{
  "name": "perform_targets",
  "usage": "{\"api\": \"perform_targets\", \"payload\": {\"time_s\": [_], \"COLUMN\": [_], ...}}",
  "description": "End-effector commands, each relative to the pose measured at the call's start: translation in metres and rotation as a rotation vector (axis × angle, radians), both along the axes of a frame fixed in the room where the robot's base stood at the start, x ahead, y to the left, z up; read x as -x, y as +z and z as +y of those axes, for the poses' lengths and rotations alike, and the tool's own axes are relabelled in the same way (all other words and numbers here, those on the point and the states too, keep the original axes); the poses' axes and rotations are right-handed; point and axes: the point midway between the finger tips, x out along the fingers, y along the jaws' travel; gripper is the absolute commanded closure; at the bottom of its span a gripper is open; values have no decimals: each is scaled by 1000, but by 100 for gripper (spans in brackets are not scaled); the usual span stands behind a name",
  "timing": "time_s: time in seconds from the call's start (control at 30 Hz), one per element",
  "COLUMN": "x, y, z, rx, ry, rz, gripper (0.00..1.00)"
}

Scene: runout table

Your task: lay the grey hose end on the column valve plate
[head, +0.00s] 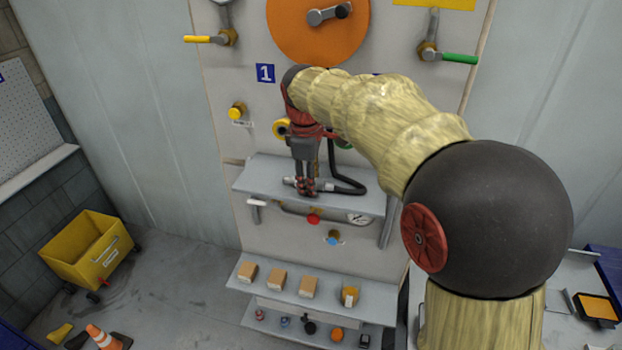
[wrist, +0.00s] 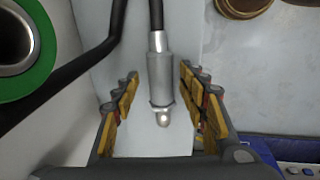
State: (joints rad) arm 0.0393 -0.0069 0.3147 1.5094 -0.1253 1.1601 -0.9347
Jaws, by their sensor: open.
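The grey hose end (wrist: 161,80) is a metal cylinder with a small rounded tip on a black hose. It lies on the upper grey shelf (head: 255,172) of the panel; part of it shows left of my fingers in the head view (head: 291,181). My gripper (head: 307,190) points down over the shelf and is open. In the wrist view its fingers (wrist: 160,88) stand either side of the hose end, with a gap on both sides. I cannot tell which part is the column valve plate.
The black hose (head: 350,186) loops to the right along the shelf. A green ring (wrist: 48,55) is close at left in the wrist view. A lower shelf holds several tan blocks (head: 278,278). A yellow cart (head: 85,250) stands at left on the floor.

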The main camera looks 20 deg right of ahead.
Motion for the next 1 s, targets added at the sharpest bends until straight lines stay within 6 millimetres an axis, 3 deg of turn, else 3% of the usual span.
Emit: {"api": "perform_targets", "payload": {"time_s": [0.27,0.7,1.0], "x": [2,14,19], "y": [8,89,116], "z": [1,12,15], "rx": [0,0,0], "ry": [0,1,0], "rz": [2,-3,0], "gripper": [56,56,56]}}
